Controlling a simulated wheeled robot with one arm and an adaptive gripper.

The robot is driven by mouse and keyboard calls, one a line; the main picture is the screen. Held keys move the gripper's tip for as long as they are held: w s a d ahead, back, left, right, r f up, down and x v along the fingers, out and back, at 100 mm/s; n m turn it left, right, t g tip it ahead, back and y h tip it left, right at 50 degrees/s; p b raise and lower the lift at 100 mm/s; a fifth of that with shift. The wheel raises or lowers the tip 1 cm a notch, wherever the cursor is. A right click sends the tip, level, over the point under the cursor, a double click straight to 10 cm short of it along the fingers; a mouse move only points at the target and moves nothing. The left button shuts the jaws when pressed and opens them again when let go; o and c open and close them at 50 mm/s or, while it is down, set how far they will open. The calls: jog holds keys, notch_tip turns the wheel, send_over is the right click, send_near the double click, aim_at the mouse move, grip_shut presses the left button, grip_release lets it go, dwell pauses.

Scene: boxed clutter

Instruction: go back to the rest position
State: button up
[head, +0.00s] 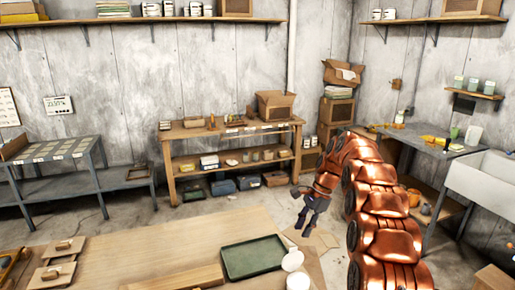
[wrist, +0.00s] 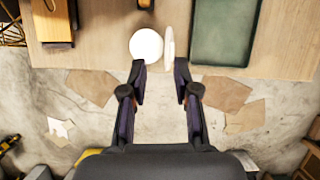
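My gripper (head: 311,222) hangs from my copper-coloured arm, fingers pointing down, beyond the right end of the wooden table (head: 150,250). In the wrist view my gripper (wrist: 160,76) has its two dark fingers apart with nothing held between them. Bare floor and the table's edge show past the fingertips.
On the table near that edge are a green tray (head: 253,258), a round white item (head: 293,260) and a second white item (head: 298,282). Flat brown pieces (wrist: 228,94) lie on the floor. A workbench (head: 232,131) stands along the back wall; a sink (head: 482,178) is at right.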

jog(key=s+a+r+n+h, duration=0.1)
jog(key=s+r+n, duration=0.3)
jog(key=s, duration=0.6)
jog(key=s+a+r+n+h, duration=0.15)
jog(key=s+r, duration=0.35)
jog(key=s, duration=0.5)
jog(key=s+d+f+n, duration=0.1)
jog(key=s+n, duration=0.1)
jog(key=s, duration=0.7)
jog(key=s+d+f+n+h, duration=0.1)
jog(key=s+f+n, duration=0.1)
jog(key=s, duration=0.8)
jog(key=s+d+f+n, duration=0.1)
jog(key=s+n, duration=0.3)
jog(key=s, duration=0.5)
jog(key=shift+s+d+f+h, duration=0.35)
jog(key=shift+d+f, duration=0.05)
